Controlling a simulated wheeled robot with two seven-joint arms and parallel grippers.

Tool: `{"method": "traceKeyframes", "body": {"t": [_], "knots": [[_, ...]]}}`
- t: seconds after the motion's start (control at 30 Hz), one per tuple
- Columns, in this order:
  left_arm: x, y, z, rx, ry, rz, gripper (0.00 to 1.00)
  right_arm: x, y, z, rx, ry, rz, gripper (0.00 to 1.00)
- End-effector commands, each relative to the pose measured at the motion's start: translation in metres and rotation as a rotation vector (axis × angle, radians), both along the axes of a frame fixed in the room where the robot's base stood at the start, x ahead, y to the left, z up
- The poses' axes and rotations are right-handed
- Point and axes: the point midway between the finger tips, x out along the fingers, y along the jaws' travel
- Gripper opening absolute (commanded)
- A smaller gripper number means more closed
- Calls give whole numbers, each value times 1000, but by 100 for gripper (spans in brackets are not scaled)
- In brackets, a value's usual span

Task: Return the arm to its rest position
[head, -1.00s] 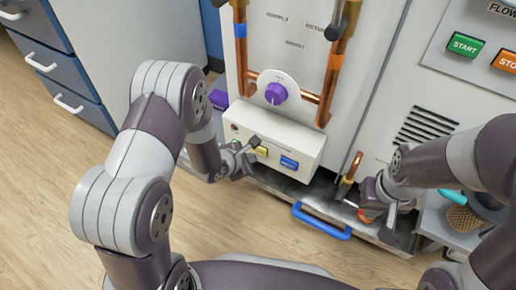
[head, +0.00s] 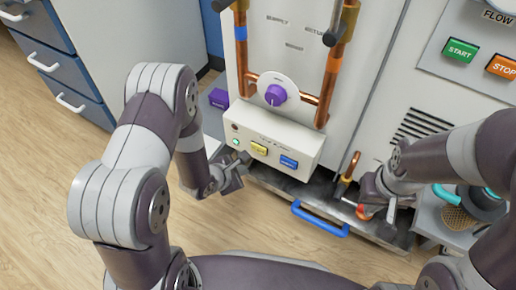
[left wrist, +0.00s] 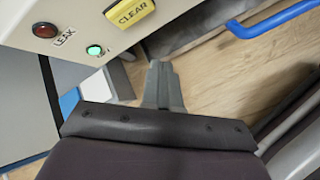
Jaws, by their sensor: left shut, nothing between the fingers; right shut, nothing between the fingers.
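My left gripper (head: 241,163) is shut and empty in the head view, just in front of and below the left end of the white control box (head: 302,149). In the left wrist view my left gripper (left wrist: 160,68) points toward the gap below that box, apart from the buttons. The box has a yellow CLEAR button (left wrist: 130,12), a lit green light (left wrist: 95,50), a red LEAK light (left wrist: 45,30) and a blue button (head: 289,162). My right gripper (head: 372,207) is shut at the lower right, near a copper pipe end; its fingertips are partly hidden.
A purple knob (head: 275,95) sits between copper pipes (head: 331,85) above the box. A blue handle (head: 320,219) fronts the metal tray (head: 270,182). Drawers (head: 60,65) stand at the left. A grey cart (head: 437,212) stands at the right. The wooden floor at lower left is clear.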

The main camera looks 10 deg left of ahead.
Motion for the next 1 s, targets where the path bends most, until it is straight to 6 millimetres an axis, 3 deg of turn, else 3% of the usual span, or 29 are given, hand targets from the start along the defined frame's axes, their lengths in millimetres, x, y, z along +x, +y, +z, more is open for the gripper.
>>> {"method": "traceKeyframes", "body": {"t": [0.73,0.83,0.93,1.0], "knots": [[0,0,0,19,-8,-22,0,0,0,0,0,0,0,0],[-9,4,-9,174,-10,-174,0,0,0,0,0,0,0,0],[-44,22,-27,466,77,-498,0,0,0,0,0,0,0,0],[-63,38,-12,664,135,-795,0,0,0,8,0,0,0,0]]}}
